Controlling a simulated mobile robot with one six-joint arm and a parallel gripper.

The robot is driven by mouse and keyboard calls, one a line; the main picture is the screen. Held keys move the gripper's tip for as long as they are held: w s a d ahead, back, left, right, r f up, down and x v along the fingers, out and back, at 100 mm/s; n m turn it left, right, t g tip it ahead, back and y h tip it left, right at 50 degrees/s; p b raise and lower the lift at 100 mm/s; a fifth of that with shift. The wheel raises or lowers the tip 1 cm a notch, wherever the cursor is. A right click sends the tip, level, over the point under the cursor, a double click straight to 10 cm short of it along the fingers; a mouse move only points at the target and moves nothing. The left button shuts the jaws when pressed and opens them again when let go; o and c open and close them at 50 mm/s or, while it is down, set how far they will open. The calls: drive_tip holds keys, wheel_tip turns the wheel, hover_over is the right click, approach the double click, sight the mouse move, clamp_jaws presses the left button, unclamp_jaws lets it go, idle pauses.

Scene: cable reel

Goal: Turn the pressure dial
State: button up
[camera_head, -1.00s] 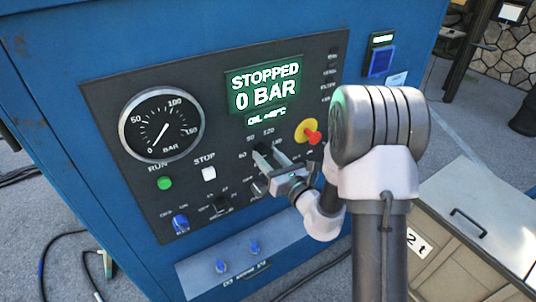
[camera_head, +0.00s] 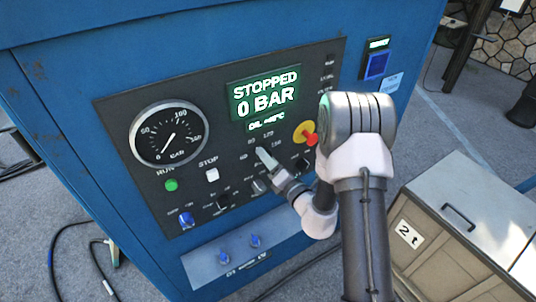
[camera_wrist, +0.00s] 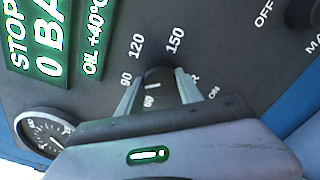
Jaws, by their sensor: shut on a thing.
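The pressure dial (camera_wrist: 158,76) is a dark knob on the black control panel, ringed by printed numbers such as 90, 120 and 150. In the wrist view it lies between the fingers of my gripper (camera_wrist: 158,92), which is shut on it. A short pale mark shows between the fingers, but the dial's exact setting is hard to tell. In the head view my gripper (camera_head: 266,158) reaches the panel from the lower right and hides most of the dial. The green display (camera_head: 265,96) above reads STOPPED, 0 BAR.
A round gauge (camera_head: 170,133), a green run button (camera_head: 171,185) and a white stop button (camera_head: 212,175) are to the left. A red emergency knob (camera_head: 309,138) on yellow is close to my arm. Blue knobs (camera_head: 186,219) sit lower.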

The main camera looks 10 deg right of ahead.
drive_tip(key=shift+m+p, duration=0.3)
drive_tip(key=shift+m, duration=0.2)
drive_tip(key=o, duration=1.4)
drive_tip(key=shift+c, duration=0.2)
drive_tip(key=p+v, duration=0.1)
drive_tip(key=v, duration=1.6)
drive_tip(key=shift+s+p, duration=0.25)
drive_tip(key=shift+p, duration=0.15)
